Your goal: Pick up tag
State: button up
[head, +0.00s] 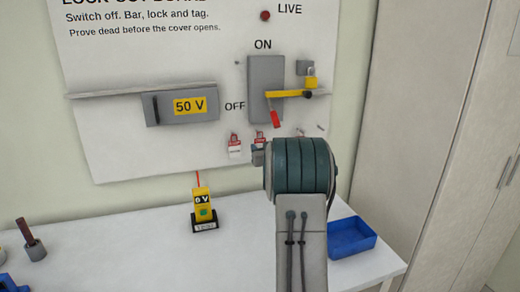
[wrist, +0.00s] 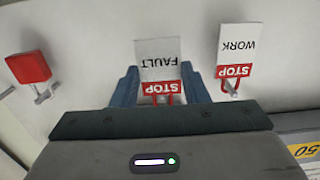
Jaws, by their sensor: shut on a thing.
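The FAULT tag (wrist: 158,62), white with a red STOP band, is between the blue fingers of my gripper (wrist: 160,86) in the wrist view. My gripper is shut on it, close to the board. The tag's red end also shows in the head view (head: 260,137), partly hidden by my gripper (head: 258,155). A second tag, marked WORK (wrist: 236,52), hangs on a hook beside it; it shows left of my gripper in the head view (head: 234,147). Whether the FAULT tag still touches its hook I cannot tell.
A red padlock (wrist: 28,67) hangs on the other side of my gripper. The board (head: 130,130) carries a grey switch (head: 264,75) with a yellow bar (head: 288,94) and a grey 50 V box (head: 180,105). A yellow tester (head: 203,205) and blue tray (head: 351,238) are on the table below.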

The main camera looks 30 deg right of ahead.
jog(key=f+b+v, duration=0.1)
jog(key=b+v, duration=0.1)
jog(key=v, duration=1.4)
jog(key=shift+r+p+x, duration=0.1)
jog(key=shift+r+x, duration=0.15)
jog(key=shift+x, duration=2.7)
jog(key=shift+r+p+x, duration=0.1)
jog(key=shift+r+x, duration=0.15)
jog(key=shift+x, duration=2.75)
jog(key=shift+r+p+x, duration=0.1)
jog(key=shift+r+x, duration=0.15)
jog(key=shift+x, duration=2.7)
jog(key=shift+v, duration=1.25)
jog(key=b+v, duration=0.2)
jog(key=v, duration=0.4)
jog(key=shift+s, duration=0.2)
jog(key=shift+f, duration=0.1)
jog(key=shift+a, duration=0.15)
